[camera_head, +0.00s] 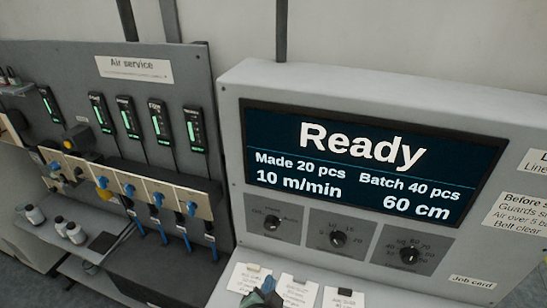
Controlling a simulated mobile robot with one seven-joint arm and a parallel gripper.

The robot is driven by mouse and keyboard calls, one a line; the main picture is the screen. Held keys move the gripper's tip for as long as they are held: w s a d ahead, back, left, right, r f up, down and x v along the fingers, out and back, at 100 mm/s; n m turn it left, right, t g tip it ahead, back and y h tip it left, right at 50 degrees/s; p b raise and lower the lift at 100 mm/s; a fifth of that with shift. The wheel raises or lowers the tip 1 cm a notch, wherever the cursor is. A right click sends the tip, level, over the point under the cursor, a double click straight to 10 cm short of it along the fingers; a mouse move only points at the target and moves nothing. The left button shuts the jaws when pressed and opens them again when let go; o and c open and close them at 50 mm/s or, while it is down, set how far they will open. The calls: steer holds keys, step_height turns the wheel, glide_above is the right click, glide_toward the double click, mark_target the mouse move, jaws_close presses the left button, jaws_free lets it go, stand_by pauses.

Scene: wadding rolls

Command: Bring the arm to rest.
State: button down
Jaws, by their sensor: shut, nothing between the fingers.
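My arm and my gripper do not show clearly in the head view, so their pose cannot be seen. A small teal and dark object (265,291) is cut off by the bottom edge, in front of the cards; I cannot tell what it is. The grey control console (390,95) fills the right side. Its screen (372,165) reads "Ready", "Made 20 pcs", "Batch 40 pcs", "10 m/min" and "60 cm". Below it are three dark knobs, the middle one (338,238) among them.
The "Air service" panel (135,68) stands at the left with several green-lit gauges and a row of blue-handled valves (130,190). Small white bottles (76,233) stand on a shelf below. Cards (299,290) lie on the console's lower ledge.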

steer(key=w+r+n+t+b, duration=0.2)
steer(key=r+t, duration=0.2)
steer(key=r, duration=1.2)
steer(key=w+r+n+t+b, duration=0.1)
steer(key=w+r+n+t, duration=0.2)
steer(key=r, duration=1.4)
steer(key=s+r+n+t+b, duration=0.1)
steer(key=s+r+t, duration=0.3)
steer(key=s+r, duration=0.4)
steer(key=s+d+r+n+t+y+b, duration=0.1)
steer(key=s+r+n+t, duration=0.3)
steer(key=s+r, duration=0.5)
step_height(320, 180, up, 6)
steer(key=shift+f+t+y+b, duration=0.2)
steer(key=shift+t+y+b, duration=0.1)
steer(key=shift+t+b, duration=0.3)
